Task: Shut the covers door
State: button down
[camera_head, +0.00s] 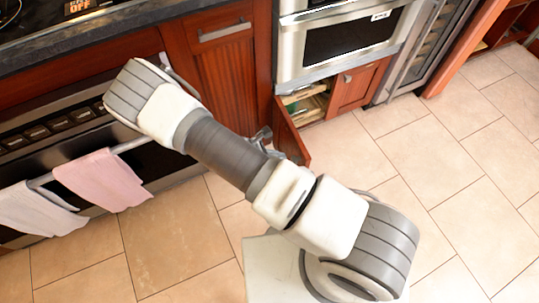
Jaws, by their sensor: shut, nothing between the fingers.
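Below the stainless microwave drawer (345,38) is a low wooden cabinet with two doors. Its left door (291,138) stands open, swung out toward the floor, and the inside with shelves (306,104) shows. Its right door (358,85) is closed and has a small metal handle. My gripper (264,137) is small and partly hidden behind my arm. It is shut and empty, just left of the open door, on its outer side. I cannot tell whether it touches the door.
An oven (75,125) with a towel bar holding a pink towel (102,180) and a white towel (38,210) is at the left. A wooden cabinet (222,60) stands between oven and microwave. A glass-fronted cooler (418,45) is at the right. The tiled floor (430,180) is clear at right.

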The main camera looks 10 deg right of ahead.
aim_at(301, 154)
jog(key=shift+w+d+f+b, duration=0.2)
jog(key=shift+d, duration=0.65)
jog(key=shift+w+d+f+b, duration=0.2)
jog(key=shift+w+d+b, duration=0.05)
jog(key=shift+d, duration=0.6)
jog(key=shift+w+d+f+b, duration=0.2)
jog(key=shift+d, duration=0.65)
jog(key=shift+d, duration=0.1)
